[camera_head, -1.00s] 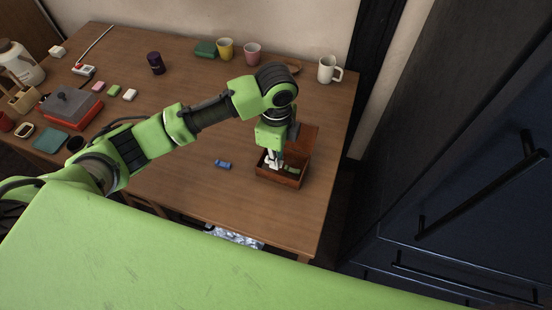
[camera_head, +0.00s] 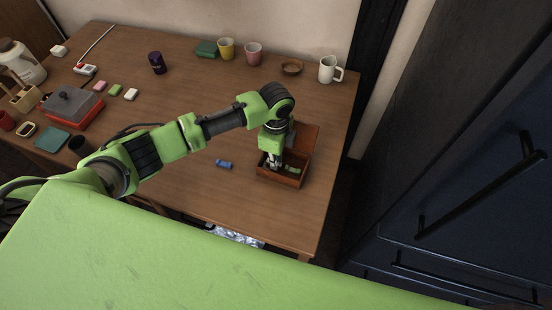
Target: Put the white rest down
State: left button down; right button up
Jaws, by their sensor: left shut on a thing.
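My left gripper (camera_head: 273,164) reaches down into the open wooden box (camera_head: 282,181) near the table's front right. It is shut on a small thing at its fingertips. That thing looks whitish, likely the white rest, but the fingers mostly hide it. The box's lid (camera_head: 303,138) stands raised at the back. A small green piece (camera_head: 292,170) lies inside the box, to the right of the fingers. Another small white block (camera_head: 131,95) lies on the table at the left. My right gripper is not in view.
A small blue piece (camera_head: 224,164) lies left of the box. A white mug (camera_head: 328,70), brown bowl (camera_head: 292,68), pink cup (camera_head: 253,54) and yellow cup (camera_head: 226,49) stand at the back. A red and grey box (camera_head: 72,107) is at left. The table's middle is mostly clear.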

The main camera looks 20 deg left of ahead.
pick_arm(q)
jog(key=shift+f, duration=0.1)
jog(key=c, duration=2.1)
grip_release()
notch_tip(320, 180, up, 12)
jog(key=shift+s, duration=0.1)
